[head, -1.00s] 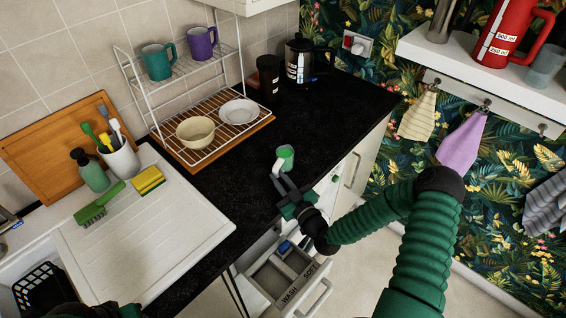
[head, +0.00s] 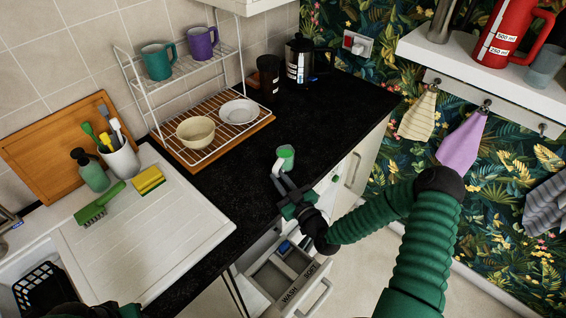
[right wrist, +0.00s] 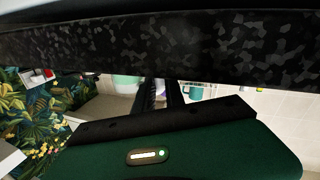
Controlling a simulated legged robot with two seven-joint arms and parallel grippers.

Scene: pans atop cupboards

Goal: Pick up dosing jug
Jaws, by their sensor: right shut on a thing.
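The dosing jug (head: 286,153) is a small white cup with a green inside and a white side handle. It is at the front edge of the black worktop (head: 330,120) in the head view, and looks upright. My right gripper (head: 280,178) is shut on its handle from the near side. In the right wrist view the fingers (right wrist: 160,92) are close together, and a pale and green piece beside them looks like the jug (right wrist: 126,82). I cannot tell whether the jug touches the worktop.
An open drawer (head: 270,275) labelled WASH and SOFT is below my right gripper. A dish rack (head: 215,125) with a bowl and plate stands behind. A coffee press (head: 300,60) is at the back. The worktop right of the jug is clear.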

